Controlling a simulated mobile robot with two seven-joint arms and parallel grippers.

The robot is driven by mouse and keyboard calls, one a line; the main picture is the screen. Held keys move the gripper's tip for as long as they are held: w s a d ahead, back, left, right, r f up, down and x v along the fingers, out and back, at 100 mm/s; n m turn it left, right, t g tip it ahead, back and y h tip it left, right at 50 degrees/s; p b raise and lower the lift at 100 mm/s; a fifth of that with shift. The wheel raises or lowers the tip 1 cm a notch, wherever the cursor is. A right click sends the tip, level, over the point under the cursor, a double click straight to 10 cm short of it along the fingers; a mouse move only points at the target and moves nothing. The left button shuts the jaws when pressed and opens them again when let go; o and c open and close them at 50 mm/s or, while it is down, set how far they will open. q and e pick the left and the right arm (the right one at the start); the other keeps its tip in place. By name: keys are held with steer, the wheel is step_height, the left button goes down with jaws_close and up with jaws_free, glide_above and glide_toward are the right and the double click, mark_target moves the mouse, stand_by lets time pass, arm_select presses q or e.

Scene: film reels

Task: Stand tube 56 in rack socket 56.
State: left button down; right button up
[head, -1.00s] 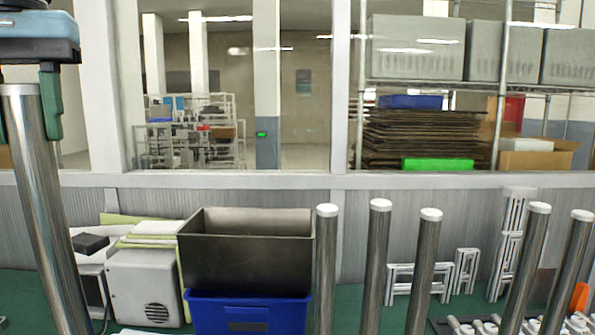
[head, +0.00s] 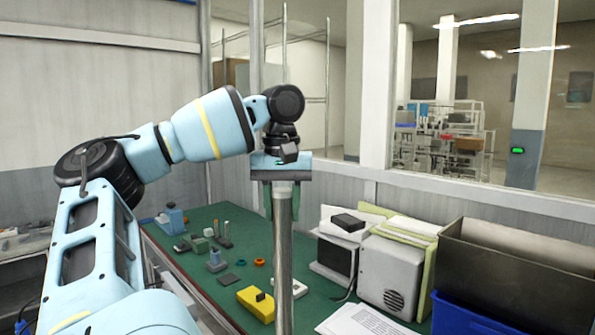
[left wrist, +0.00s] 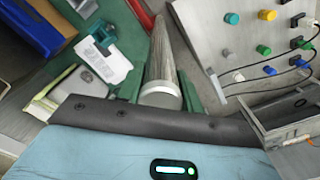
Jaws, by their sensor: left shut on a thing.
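My left gripper (head: 282,200) is shut on the upper end of a long, shiny metal tube (head: 284,262) with a pale cap. The tube hangs nearly upright in front of the bench, and its lower end runs out of the bottom of the head view. In the left wrist view the tube (left wrist: 169,55) runs away from the camera between the green fingers (left wrist: 160,97). No number can be read on it. No rack or numbered socket can be made out in the current views. My right gripper is not in view.
The green bench (head: 215,265) carries a yellow block (head: 256,303), a grey box (head: 393,277), small parts and paper. A dark metal bin (head: 515,265) sits above a blue bin (head: 465,318) at right. The wrist view shows a panel with coloured knobs (left wrist: 264,50).

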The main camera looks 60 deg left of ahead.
mark_target(290, 249)
arm_select(q)
steer(key=f, duration=0.3)
steer(key=w+f, duration=0.1)
steer(key=f, duration=0.5)
steer(key=shift+w+a+f, duration=0.15)
steer(key=shift+w+f, duration=0.1)
steer(key=shift+w, duration=0.15)
steer(key=w+d+f+m, duration=0.25)
steer(key=d+f, duration=0.35)
steer(key=f, duration=0.3)
steer(key=w+d+f+m, duration=0.1)
steer(key=w+d+f, duration=0.2)
steer(key=d+f, duration=0.55)
steer(key=w+d+f+m, duration=0.1)
steer(key=d+m, duration=0.3)
steer(key=d, duration=1.2)
steer(key=w+d+f+m, duration=0.2)
steer(key=d+m, duration=0.2)
steer(key=d, duration=1.3)
steer(key=shift+d+f, duration=0.25)
steer(key=shift+f, duration=0.1)
steer(key=shift+w, duration=0.15)
